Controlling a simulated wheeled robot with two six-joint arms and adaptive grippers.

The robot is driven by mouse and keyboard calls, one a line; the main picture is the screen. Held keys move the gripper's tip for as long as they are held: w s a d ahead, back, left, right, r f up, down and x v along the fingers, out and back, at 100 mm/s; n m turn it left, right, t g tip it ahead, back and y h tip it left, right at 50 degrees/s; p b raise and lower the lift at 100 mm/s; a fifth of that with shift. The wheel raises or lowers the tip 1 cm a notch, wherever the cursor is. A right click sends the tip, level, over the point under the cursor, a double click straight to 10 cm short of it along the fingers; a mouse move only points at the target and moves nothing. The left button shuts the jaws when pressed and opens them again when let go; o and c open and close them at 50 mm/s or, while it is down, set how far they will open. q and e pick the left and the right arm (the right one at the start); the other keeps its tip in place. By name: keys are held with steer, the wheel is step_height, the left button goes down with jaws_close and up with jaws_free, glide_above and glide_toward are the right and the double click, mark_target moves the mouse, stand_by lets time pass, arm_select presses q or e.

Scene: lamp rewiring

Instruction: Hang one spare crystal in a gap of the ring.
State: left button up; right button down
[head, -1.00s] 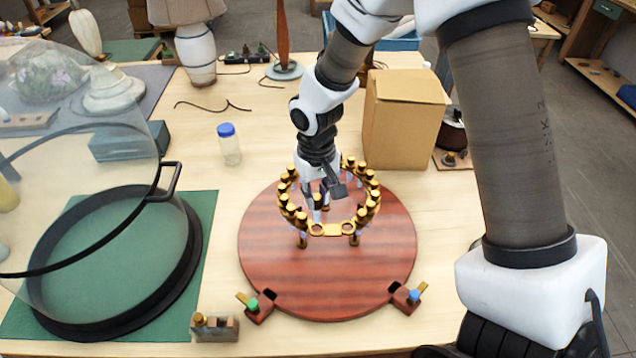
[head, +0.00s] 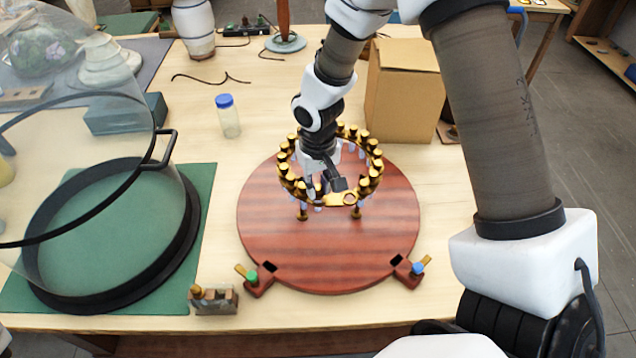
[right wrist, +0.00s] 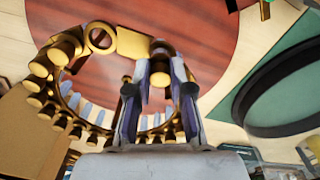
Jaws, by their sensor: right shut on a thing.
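The brass ring (head: 342,199) stands on posts over a round red-brown wooden base (head: 330,262). Gold-capped crystals hang around it. An empty round hole (head: 349,199) shows at its front; it also shows in the right wrist view (right wrist: 100,38). My right gripper (head: 318,191) is at the front left of the ring. In the right wrist view the gripper (right wrist: 160,72) is shut on a gold-capped crystal (right wrist: 161,78) at the ring, beside the empty hole. I cannot tell whether the crystal sits in the ring. My left gripper is not in view.
A small wooden block (head: 221,304) with one gold cap stands at the front edge. A clear dome (head: 65,110) and black-rimmed green mat are on the left. A cardboard box (head: 402,95) stands behind the ring. A blue-capped jar (head: 228,118) is back left.

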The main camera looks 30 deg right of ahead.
stand_by(0.3)
steer(key=c, duration=1)
jaws_free()
steer(key=shift+o, duration=0.2)
step_height(320, 180, up, 3)
steer(key=p, duration=0.2)
steer(key=shift+r+p, duration=0.1)
steer(key=shift+p, duration=0.3)
steer(key=shift+r+p, duration=0.35)
steer(key=shift+r, duration=0.6)
jaws_close()
steer(key=shift+w, duration=0.2)
